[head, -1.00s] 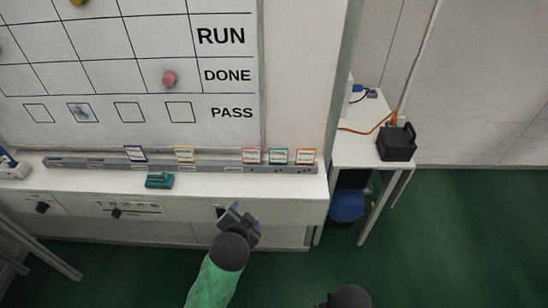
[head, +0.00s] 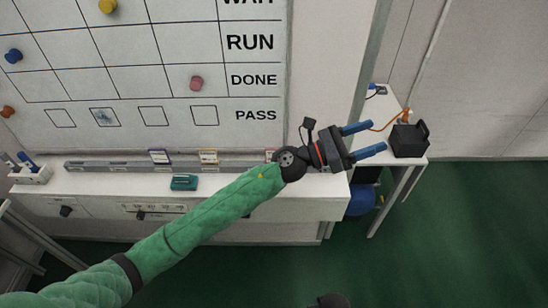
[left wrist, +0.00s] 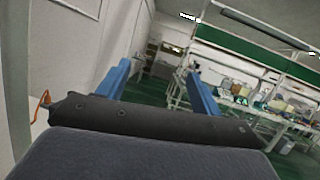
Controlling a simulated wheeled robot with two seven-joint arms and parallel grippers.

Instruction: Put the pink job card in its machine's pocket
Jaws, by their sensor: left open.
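The pink job card (head: 271,155) stands in the grey rail (head: 120,166) along the back of the white counter. Only a sliver of it shows in the head view, beside my left wrist, which covers the rest. My left gripper (head: 377,138) is open with nothing between its blue fingers. It is right of the pink card, past the counter's right end, pointing right towards the side table. The left wrist view also shows the open fingers (left wrist: 160,88), with no card between them. My right gripper is not in view.
A purple-edged card (head: 159,156) and a yellow-edged card (head: 207,156) stand in the rail. A teal block (head: 184,183) lies on the counter. A whiteboard (head: 170,75) with magnets rises behind. A black box (head: 408,140) stands on the side table at right.

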